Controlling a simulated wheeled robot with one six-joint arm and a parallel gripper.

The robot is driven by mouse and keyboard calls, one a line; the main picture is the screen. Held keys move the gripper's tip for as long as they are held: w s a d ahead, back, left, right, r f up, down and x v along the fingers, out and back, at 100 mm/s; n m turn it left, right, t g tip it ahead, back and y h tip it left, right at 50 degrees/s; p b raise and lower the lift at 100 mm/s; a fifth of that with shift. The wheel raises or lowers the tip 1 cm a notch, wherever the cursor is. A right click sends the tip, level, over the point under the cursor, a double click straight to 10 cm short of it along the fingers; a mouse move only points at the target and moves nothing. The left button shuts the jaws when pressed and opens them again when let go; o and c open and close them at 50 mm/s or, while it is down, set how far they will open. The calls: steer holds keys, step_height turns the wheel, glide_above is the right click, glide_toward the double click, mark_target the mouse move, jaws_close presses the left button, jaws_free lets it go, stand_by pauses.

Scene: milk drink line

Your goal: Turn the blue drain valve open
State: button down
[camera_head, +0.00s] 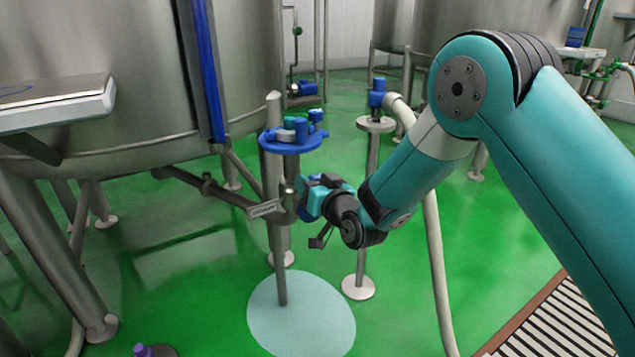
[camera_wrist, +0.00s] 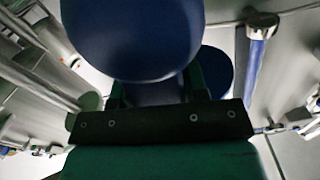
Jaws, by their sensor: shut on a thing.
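The drain pipe (camera_head: 205,185) runs from under the big steel tank to a labelled outlet fitting. The blue drain valve handle (camera_head: 309,205) shows at the end of that pipe, mostly covered by my gripper (camera_head: 304,197). In the wrist view, a large dark blue rounded part (camera_wrist: 130,40) fills the top middle, and its lower part sits between my two dark fingers. My gripper is shut on the blue handle. The valve body behind the gripper is mostly hidden, and I cannot tell the handle's exact angle.
A round blue tray (camera_head: 277,149) with small items stands on a post just above the valve. A second post with a small plate (camera_head: 375,125) stands to the right. A pale hose (camera_head: 436,270) hangs beneath my arm. A pale blue disc (camera_head: 300,325) marks the green floor.

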steer(key=shift+s+a+r+n, duration=0.15)
steer(key=shift+a+n, duration=0.15)
steer(key=shift+n, duration=0.3)
steer(key=shift+s+a+f+n, duration=0.1)
steer(key=shift+a+n, duration=0.2)
steer(key=shift+n, duration=0.3)
steer(key=c, duration=0.6)
jaws_free()
steer(key=shift+c, duration=0.2)
steer(key=shift+s+d, duration=0.2)
steer(key=shift+s, duration=0.15)
steer(key=b+v, duration=1.2)
steer(key=v, duration=0.4)
steer(key=shift+s, duration=0.25)
